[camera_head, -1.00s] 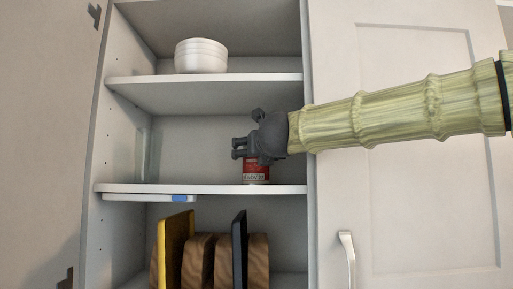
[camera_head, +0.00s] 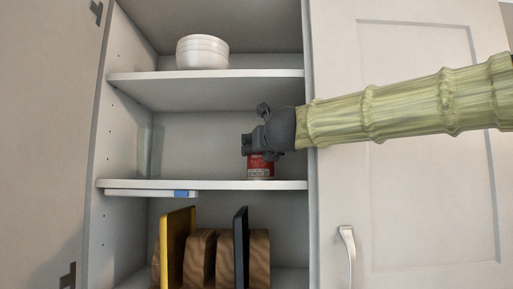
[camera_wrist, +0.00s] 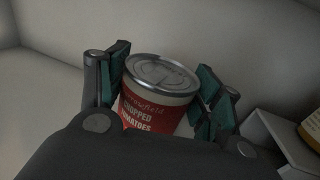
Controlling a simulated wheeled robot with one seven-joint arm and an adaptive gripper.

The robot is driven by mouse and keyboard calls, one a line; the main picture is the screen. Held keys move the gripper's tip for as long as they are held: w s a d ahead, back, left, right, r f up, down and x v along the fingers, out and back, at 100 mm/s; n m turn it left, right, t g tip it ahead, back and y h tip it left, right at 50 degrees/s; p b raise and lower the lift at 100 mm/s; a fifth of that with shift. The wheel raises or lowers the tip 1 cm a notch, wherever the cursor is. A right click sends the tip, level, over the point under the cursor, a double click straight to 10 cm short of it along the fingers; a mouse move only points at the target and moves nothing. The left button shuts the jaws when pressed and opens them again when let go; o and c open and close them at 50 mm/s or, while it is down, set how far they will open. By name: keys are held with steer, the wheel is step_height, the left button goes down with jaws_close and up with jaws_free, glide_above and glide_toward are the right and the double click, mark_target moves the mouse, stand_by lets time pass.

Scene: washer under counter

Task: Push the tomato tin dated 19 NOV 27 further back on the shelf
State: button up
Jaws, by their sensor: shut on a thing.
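The tomato tin (camera_head: 260,168) stands upright on the middle shelf (camera_head: 215,185), near its right end. It has a red label with white lettering, and "CHOPPED TOMATOES" reads on the tin in the wrist view (camera_wrist: 152,105). No date can be made out. My gripper (camera_head: 250,146) reaches in from the right, over and in front of the tin, hiding its upper part. In the wrist view my gripper (camera_wrist: 163,90) is shut on the tin, with one finger pad on each side of it.
A clear glass (camera_head: 150,150) stands at the left of the same shelf. White bowls (camera_head: 202,52) sit on the shelf above. Boards (camera_head: 178,240) stand in a wooden rack below. The cabinet's right door (camera_head: 410,200) is beside my arm. An object with a yellowish label (camera_wrist: 312,130) shows at the wrist view's right edge.

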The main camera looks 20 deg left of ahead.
steer(key=shift+s+d, duration=0.1)
steer(key=shift+d, duration=0.3)
steer(key=o, duration=1.5)
steer(key=shift+a, duration=0.15)
steer(key=shift+c, duration=0.2)
steer(key=shift+s, duration=0.1)
steer(key=v, duration=0.7)
steer(key=shift+s+r, duration=0.1)
steer(key=shift+s, duration=0.05)
